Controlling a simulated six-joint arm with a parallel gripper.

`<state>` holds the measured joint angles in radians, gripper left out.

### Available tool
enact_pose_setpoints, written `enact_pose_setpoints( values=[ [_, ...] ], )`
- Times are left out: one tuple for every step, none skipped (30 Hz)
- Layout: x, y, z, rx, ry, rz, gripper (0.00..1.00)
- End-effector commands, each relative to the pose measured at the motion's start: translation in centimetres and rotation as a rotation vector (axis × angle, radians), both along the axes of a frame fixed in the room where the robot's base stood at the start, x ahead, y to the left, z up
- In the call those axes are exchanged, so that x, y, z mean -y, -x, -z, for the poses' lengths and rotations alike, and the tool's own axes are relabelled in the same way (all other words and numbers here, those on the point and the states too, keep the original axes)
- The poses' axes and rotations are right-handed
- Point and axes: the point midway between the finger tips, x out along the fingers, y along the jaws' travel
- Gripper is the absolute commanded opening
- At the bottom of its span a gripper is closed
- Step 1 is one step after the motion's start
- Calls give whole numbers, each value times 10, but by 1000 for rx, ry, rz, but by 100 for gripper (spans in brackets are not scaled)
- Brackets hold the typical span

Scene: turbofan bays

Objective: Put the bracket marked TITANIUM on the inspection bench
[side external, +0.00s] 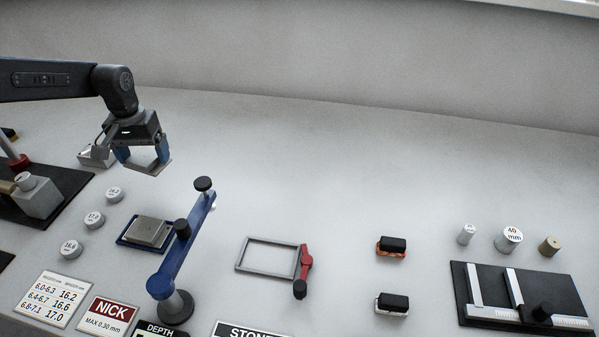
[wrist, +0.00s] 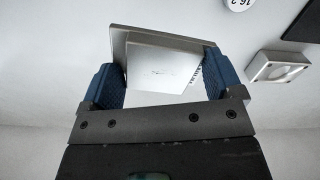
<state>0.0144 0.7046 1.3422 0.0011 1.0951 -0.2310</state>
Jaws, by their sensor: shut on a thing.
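My gripper (side external: 143,158) is raised above the bench at the left in the side view. Its blue fingers are shut on a grey metal bracket (side external: 155,168). In the wrist view my gripper (wrist: 160,84) has one finger on each side of the bracket (wrist: 158,62), which shows a flat plate and a block-like part. A small dark marking runs along its right side, too small to read, so I cannot tell whether it says TITANIUM. No surface in view carries a readable inspection bench label.
A blue fixture (side external: 173,254) with a grey block (side external: 148,231) stands below right of my gripper. Numbered round pieces (side external: 94,220) lie left of it. A pale square piece with a round recess (wrist: 279,68) is nearby. The bench's back middle is clear.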

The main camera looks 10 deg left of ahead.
Motion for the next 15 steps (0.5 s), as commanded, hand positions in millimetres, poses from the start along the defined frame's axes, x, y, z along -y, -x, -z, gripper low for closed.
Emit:
enact_pose_setpoints(
  values=[
    [10, -11, -4, 3, 1, -22, 47],
    [16, -17, -6, 4, 1, -36, 47],
    [22, -23, -9, 3, 1, -56, 47],
    [27, -27, -11, 3, 1, -70, 47],
    [31, -31, -12, 3, 1, -83, 47],
    [37, -35, -15, 3, 1, -99, 47],
    [41, -38, -16, 3, 1, -110, 47],
    [44, -40, -18, 3, 1, -121, 47],
    [48, -43, -19, 3, 1, -132, 47],
    [51, -45, -21, 4, 2, -140, 47],
    [53, -46, -22, 3, 1, -146, 47],
    [55, -47, -22, 2, 2, -154, 47],
    [57, -48, -23, 3, 1, -159, 47],
    [58, -49, -24, 4, 2, -162, 47],
    [59, -49, -24, 3, 1, -165, 47]
  ],
)
